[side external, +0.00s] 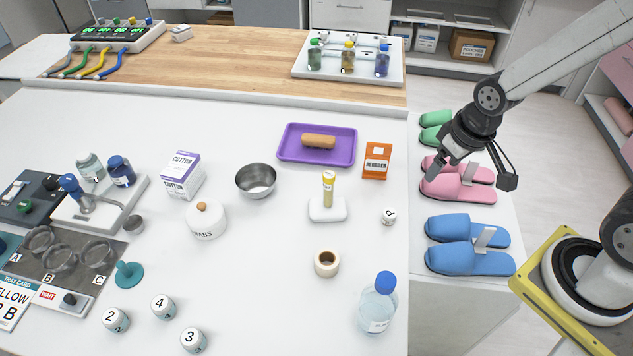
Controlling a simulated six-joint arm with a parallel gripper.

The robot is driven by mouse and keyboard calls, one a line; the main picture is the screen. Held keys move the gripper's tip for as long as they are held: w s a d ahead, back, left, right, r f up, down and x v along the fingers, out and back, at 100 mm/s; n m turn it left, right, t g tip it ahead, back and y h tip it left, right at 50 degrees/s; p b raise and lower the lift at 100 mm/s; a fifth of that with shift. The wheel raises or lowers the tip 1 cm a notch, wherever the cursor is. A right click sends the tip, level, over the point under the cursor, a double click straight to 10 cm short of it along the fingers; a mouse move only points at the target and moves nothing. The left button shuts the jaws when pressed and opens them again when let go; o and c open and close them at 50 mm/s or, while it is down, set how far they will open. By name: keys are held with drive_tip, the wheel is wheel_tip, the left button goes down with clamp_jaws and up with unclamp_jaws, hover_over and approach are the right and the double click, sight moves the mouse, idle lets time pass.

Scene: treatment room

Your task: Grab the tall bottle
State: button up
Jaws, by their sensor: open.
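The tall bottle (378,308) is clear with a blue cap and a white label. It stands upright near the front right edge of the white table. My gripper (474,173) is open and empty, beyond the table's right edge, above the pink slippers in this view. It is apart from the bottle, farther back and to the right of it. Nothing hides the bottle.
A tape roll (327,263) lies left of the bottle, with a small round pot (388,216) behind it. A vial stands in a white holder (328,209). A metal bowl (256,181) and purple tray (317,145) are farther back. Slippers (468,259) lie right of the table.

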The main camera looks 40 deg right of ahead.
drive_tip(key=shift+o, duration=0.9)
drive_tip(key=s+a+f+m+g+y, duration=0.7)
drive_tip(key=s+a+f+g+y, duration=0.1)
drive_tip(key=s+f+g, duration=0.25)
drive_tip(key=shift+w+a+f+m+t+y, duration=0.1)
drive_tip(key=shift+a+f+m+t+y, duration=0.9)
drive_tip(key=shift+m+t+y, duration=0.85)
drive_tip(key=shift+w+a+f+m+t+y, duration=0.15)
drive_tip(key=shift+a+f+m+t+y, duration=1.05)
drive_tip(key=shift+m, duration=0.95)
drive_tip(key=shift+w+a+f+m+t+y, duration=0.1)
drive_tip(key=shift+a+f+m+t+y, duration=0.7)
drive_tip(key=shift+m+t+y, duration=1.05)
drive_tip(key=shift+a+r, duration=0.15)
drive_tip(key=shift+a, duration=0.05)
